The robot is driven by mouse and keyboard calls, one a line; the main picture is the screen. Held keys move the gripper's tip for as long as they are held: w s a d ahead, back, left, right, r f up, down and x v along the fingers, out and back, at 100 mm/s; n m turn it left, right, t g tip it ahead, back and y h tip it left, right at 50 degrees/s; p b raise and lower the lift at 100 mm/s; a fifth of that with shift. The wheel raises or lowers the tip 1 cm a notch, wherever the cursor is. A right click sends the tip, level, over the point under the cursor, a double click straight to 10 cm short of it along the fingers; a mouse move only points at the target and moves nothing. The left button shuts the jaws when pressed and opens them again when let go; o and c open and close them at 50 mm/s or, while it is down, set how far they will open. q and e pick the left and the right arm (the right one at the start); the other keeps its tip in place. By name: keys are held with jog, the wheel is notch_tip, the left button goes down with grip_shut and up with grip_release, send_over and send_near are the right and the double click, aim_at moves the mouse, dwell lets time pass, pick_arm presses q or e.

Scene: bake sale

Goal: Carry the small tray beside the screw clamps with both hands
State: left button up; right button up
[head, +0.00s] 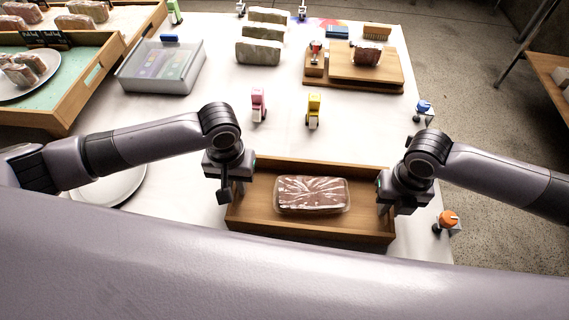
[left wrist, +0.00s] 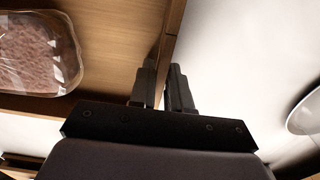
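The small wooden tray (head: 270,232) sits at the near side of the white table, with a clear-packed brown, white-streaked bake (head: 312,194) inside. My left gripper (head: 226,192) is at the tray's left end wall. In the left wrist view its two fingers (left wrist: 163,88) are close together on either side of that wall, shut on it. My right gripper (head: 384,207) is at the right end wall, with a finger inside the tray; its other finger is hidden. A blue-topped clamp (head: 424,106) and an orange-topped clamp (head: 448,218) stand at the table's right edge.
Pink (head: 259,104) and yellow (head: 314,110) small objects stand beyond the tray. A wooden board (head: 385,92), a clear box (head: 135,72) and wrapped loaves (head: 258,52) are farther back. A white plate (head: 125,187) lies left, partly under my arm.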

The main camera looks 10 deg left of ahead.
pick_arm(q)
jog(key=o, duration=0.3)
jog(key=shift+a, duration=0.1)
pick_arm(e)
jog(key=o, duration=0.3)
jog(key=shift+d, duration=0.1)
jog(key=shift+r, duration=0.1)
pick_arm(q)
notch_tip(320, 180, up, 12)
pick_arm(e)
notch_tip(320, 180, up, 12)
dwell(0.6)
